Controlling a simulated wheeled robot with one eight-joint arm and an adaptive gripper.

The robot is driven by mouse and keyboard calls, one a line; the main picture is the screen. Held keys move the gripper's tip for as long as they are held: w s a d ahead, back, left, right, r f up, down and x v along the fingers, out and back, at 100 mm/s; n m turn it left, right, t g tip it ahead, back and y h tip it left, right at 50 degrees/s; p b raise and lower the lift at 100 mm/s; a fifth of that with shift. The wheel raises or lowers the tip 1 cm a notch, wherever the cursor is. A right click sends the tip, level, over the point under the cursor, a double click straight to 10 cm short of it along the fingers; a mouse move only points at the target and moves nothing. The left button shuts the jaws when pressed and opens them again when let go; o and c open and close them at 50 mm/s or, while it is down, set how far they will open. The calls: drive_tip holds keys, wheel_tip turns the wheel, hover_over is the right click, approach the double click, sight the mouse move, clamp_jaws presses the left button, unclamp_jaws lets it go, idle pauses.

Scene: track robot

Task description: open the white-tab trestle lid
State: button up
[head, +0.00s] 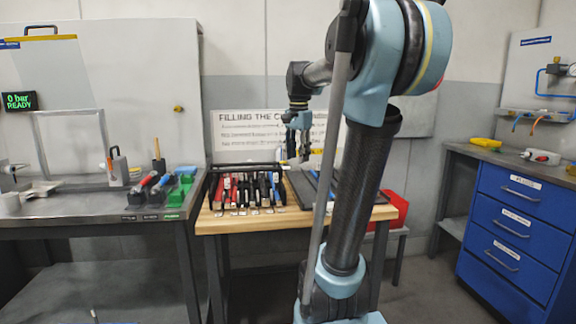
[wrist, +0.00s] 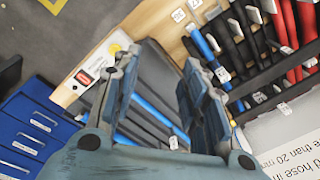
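The wooden-topped trestle (head: 222,226) stands in the middle of the head view. A dark flat panel with blue strips (head: 308,190) lies on its right half, partly hidden by my arm. This may be the lid; I cannot tell for sure. In the wrist view the dark panel (wrist: 160,85) shows between my fingers, with a small white tag (wrist: 173,142) near its lower end. My gripper (head: 298,155) hangs above the trestle, fingers down. In the wrist view my gripper (wrist: 158,68) is open, its fingers apart with nothing held. Contact with the panel cannot be told.
A rack of red, black and blue hoses (head: 246,190) stands left of the panel. A white printed sign (head: 240,132) is behind. A steel bench (head: 60,222) is at left, blue drawers (head: 515,225) at right, and a red box (head: 398,208) behind the trestle's right end.

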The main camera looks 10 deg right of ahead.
drive_tip(key=w+r+m+g, duration=0.1)
drive_tip(key=w+r+m, duration=0.3)
drive_tip(key=w, duration=0.6)
drive_tip(key=w+r+m, duration=0.4)
drive_tip(key=w+r, duration=0.1)
drive_tip(key=w, duration=0.4)
wheel_tip(320, 180, down, 18)
drive_tip(key=shift+r, duration=0.2)
clamp_jaws()
